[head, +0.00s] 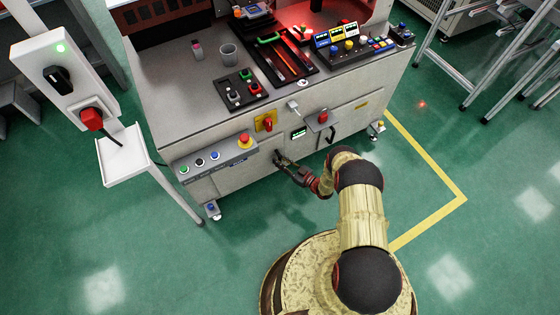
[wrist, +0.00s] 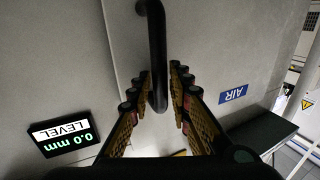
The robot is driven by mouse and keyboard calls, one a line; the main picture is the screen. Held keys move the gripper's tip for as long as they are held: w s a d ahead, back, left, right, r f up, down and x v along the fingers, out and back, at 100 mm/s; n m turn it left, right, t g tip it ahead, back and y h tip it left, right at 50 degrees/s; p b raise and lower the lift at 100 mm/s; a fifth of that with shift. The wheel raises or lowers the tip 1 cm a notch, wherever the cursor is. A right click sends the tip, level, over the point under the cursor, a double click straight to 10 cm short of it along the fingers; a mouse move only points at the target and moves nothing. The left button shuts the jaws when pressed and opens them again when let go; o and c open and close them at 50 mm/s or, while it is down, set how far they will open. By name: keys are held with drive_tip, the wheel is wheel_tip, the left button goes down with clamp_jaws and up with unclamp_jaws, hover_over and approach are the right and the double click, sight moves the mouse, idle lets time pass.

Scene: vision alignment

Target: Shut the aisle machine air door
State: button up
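The air door (wrist: 210,45) is a pale grey panel with a blue AIR label (wrist: 233,93), upside down in the wrist view. A black bar handle (wrist: 156,50) stands on it. My gripper (wrist: 161,72) has one finger on each side of this handle, with narrow gaps showing, so it looks open around it. In the head view my gripper (head: 280,158) is at the lower front of the grey machine (head: 225,187) and hides the handle. A seam runs beside the door in the wrist view; I cannot tell how far the door stands open.
A LEVEL display (wrist: 62,132) reads 0.0 mm beside the door; it also shows in the head view (head: 299,133). A button panel (head: 215,158) juts out at the machine's left front. A white post with a red plug (head: 91,119) stands left. Green floor before the machine is clear.

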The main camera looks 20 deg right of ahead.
drive_tip(key=v, duration=1.2)
idle(0.3)
